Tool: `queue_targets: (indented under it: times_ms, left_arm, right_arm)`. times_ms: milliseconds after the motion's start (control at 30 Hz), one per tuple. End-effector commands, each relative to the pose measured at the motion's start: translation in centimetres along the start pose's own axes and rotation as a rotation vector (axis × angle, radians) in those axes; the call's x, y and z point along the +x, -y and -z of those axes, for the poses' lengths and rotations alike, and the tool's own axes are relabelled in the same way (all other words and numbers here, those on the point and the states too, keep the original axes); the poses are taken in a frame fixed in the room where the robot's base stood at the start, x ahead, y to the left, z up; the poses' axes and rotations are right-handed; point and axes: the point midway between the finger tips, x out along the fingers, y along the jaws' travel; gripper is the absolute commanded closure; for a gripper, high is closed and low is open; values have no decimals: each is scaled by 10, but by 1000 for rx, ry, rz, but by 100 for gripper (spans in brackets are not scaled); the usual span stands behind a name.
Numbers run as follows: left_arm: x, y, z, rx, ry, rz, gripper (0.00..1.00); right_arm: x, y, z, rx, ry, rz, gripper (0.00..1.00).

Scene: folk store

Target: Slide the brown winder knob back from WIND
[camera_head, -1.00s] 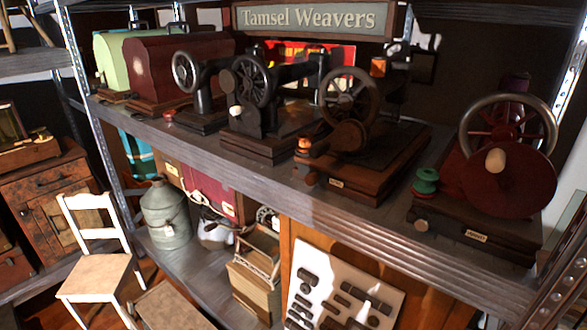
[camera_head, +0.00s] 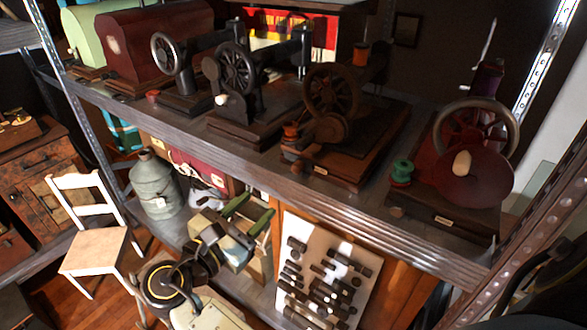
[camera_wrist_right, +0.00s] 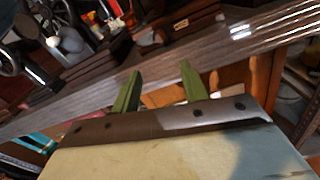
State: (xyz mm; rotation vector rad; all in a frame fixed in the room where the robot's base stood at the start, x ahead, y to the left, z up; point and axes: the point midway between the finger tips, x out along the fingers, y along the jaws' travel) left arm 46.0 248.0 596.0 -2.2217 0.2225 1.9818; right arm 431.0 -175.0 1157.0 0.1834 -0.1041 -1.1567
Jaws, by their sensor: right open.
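A dark brown sewing machine with a brown spoked handwheel (camera_head: 331,92) stands on the shelf in the head view. A small brown knob (camera_head: 298,166) is at the front left of its base, below an orange spool (camera_head: 291,133). I take it as the winder knob; its slot and any WIND lettering are too small to read. My right gripper (camera_head: 258,204) is below and left of it, in front of the shelf edge, apart from the knob. In the right wrist view its two green fingers (camera_wrist_right: 160,68) are spread and empty. My left gripper is not in view.
The shelf edge (camera_head: 270,170) runs between my gripper and the machines. A red machine with a green spool (camera_head: 402,171) stands to the right, black machines (camera_head: 236,72) to the left. Below are a board of dark parts (camera_head: 322,285) and a grey can (camera_head: 154,185). A white chair (camera_head: 92,240) is left.

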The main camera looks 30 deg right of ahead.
Motion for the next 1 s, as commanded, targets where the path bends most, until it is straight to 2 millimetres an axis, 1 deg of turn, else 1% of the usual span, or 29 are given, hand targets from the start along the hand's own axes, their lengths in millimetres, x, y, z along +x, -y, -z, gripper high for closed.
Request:
queue_targets:
  times_ms: [33, 167, 267, 333, 500, 700, 833, 1000]
  left_arm:
    - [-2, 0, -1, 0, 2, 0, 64]
    - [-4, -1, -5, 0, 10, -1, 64]
    - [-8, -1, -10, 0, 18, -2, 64]
    - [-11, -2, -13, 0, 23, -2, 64]
    - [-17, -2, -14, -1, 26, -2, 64]
    - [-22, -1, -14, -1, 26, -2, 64]
    - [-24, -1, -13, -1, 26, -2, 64]
    - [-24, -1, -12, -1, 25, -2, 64]
  right_arm:
    - [1, 1, -8, 1, 12, 12, 56]
    - [13, 2, -12, -3, 21, 20, 56]
    - [31, 2, -12, -3, 22, 20, 56]
    - [46, 2, -12, -4, 22, 20, 56]
    - [83, 3, -13, -4, 21, 18, 56]
    - [116, 3, -12, -5, 19, 16, 56]
    - [128, 3, -11, -4, 16, 16, 56]
    - [133, 4, -11, -4, 16, 15, 56]
